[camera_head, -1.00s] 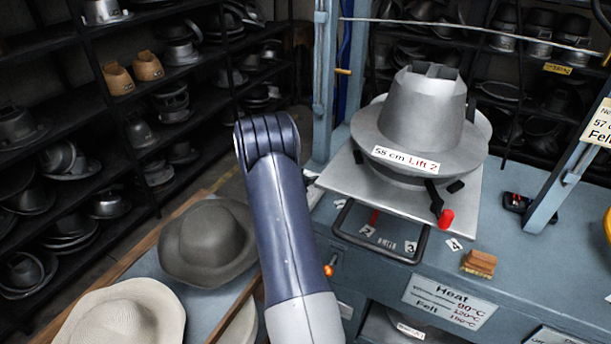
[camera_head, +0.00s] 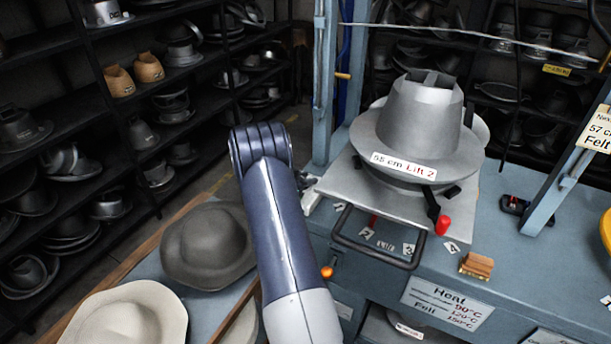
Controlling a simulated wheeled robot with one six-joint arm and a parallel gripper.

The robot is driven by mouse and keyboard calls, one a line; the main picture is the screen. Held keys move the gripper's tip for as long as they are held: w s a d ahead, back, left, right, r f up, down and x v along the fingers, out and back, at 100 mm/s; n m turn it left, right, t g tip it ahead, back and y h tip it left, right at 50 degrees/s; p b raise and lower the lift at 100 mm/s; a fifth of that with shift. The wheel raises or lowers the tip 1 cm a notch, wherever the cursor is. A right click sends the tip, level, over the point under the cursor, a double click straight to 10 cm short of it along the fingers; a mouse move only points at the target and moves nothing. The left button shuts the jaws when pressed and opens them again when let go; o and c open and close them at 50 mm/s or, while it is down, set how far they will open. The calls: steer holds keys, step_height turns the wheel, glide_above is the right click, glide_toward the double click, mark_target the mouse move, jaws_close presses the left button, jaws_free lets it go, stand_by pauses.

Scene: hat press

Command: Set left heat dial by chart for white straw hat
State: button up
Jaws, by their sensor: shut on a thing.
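The heat chart (camera_head: 447,302) is a white card on the bench front. It reads "Heat" and "Felt" with 90, 120 and 150°C; its finer marks are too small to read. The cream hat (camera_head: 125,318) lies at the bottom left. I cannot make out the left heat dial. My arm rises in front of the bench and bends at the top. A small pale part (camera_head: 309,192) shows beside the press plate and may be my wrist. My gripper's fingers are hidden, so what they hold does not show.
A red-tipped black lever (camera_head: 441,222), a black loop handle (camera_head: 380,258) and number tags are in front. A grey hat (camera_head: 207,245) lies left of my arm. A brush (camera_head: 477,265) lies on the bench.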

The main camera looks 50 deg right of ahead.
steer(key=m+g+y, duration=0.1)
steer(key=m+g, duration=0.2)
steer(key=g, duration=0.1)
steer(key=shift+f+m, duration=0.15)
steer(key=shift+m, duration=0.25)
steer(key=shift+s+m+g+y+b, duration=0.1)
steer(key=shift+m+g+y+b, duration=0.5)
steer(key=shift+m+g+b, duration=0.35)
steer(key=shift+g, duration=0.35)
steer(key=o, duration=1)
steer(key=b+v, duration=0.2)
steer(key=v, duration=0.9)
steer(key=shift+s, duration=0.15)
